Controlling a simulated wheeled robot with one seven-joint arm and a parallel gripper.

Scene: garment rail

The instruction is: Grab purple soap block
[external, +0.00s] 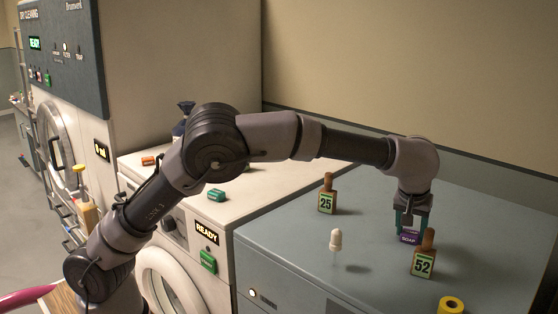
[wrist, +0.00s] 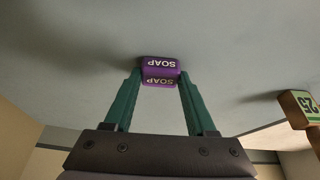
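The purple soap block (external: 409,237), labelled SOAP, sits on the grey machine top at the right in the external view. It also shows in the wrist view (wrist: 160,71), between the tips of my gripper's green fingers. My gripper (external: 412,225) points down over the block, and its fingers are spread apart. In the wrist view my gripper (wrist: 160,78) has one finger at each side of the block. I cannot tell whether the fingertips touch it.
A bottle tagged 25 (external: 327,196) stands farther left. A white-topped item (external: 336,240) and a yellow roll (external: 451,305) are on the same grey top (external: 290,240). The wall is behind.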

